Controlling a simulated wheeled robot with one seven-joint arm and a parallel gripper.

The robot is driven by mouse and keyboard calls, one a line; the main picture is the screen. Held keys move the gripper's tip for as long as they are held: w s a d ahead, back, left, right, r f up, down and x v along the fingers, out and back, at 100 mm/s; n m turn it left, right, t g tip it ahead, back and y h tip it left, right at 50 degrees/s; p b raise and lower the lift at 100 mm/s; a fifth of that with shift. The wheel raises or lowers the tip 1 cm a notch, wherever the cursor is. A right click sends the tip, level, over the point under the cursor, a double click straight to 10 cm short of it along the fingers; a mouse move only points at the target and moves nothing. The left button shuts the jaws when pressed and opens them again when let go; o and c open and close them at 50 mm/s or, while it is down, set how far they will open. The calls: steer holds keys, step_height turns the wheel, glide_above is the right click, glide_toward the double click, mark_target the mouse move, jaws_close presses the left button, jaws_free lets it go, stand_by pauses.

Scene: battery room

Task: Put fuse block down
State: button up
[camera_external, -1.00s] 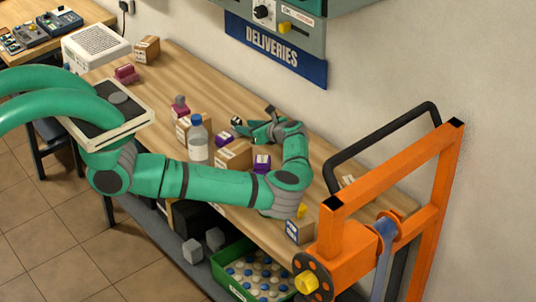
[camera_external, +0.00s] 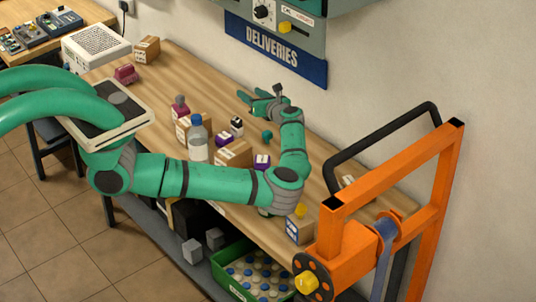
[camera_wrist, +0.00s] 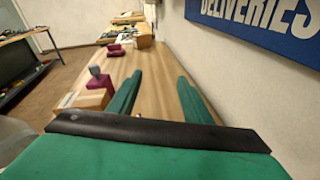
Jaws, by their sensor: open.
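My gripper (camera_external: 252,98) is open and empty, over the back of the workbench near the wall. In the wrist view its two green fingers (camera_wrist: 160,77) are apart with only bare wood between them. A small black-and-white block (camera_external: 237,126) stands on the bench, apart from the fingers and nearer the front. It may be the fuse block, but it is too small to be sure. A purple piece (camera_external: 224,140) lies beside it, and another purple piece (camera_external: 262,161) is near my forearm.
Cardboard boxes (camera_external: 233,154), a bottle (camera_external: 197,140) and a maroon item with a grey top (camera_external: 180,107) crowd the bench's front. A maroon block (camera_external: 126,74) sits farther left. An orange frame (camera_external: 395,180) stands right. The wall sign (camera_external: 275,50) is behind my gripper.

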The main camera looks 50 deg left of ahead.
steer(key=w+a+r+m+t, duration=0.3)
steer(key=w+r+m+t, duration=0.1)
steer(key=r+m, duration=0.2)
steer(key=w+a+r+m+t, duration=0.3)
steer(key=w+a+r+m, duration=0.15)
steer(key=r+m, duration=0.2)
steer(key=m+g+h, duration=1)
steer(key=m+h, duration=0.1)
steer(key=m, duration=0.8)
glide_toward(238, 121)
steer(key=x, duration=0.7)
steer(key=shift+w+a+f, duration=0.15)
steer(key=shift+w+f, duration=0.05)
steer(key=shift+w, duration=0.1)
steer(key=x, duration=0.5)
steer(key=shift+s, duration=0.25)
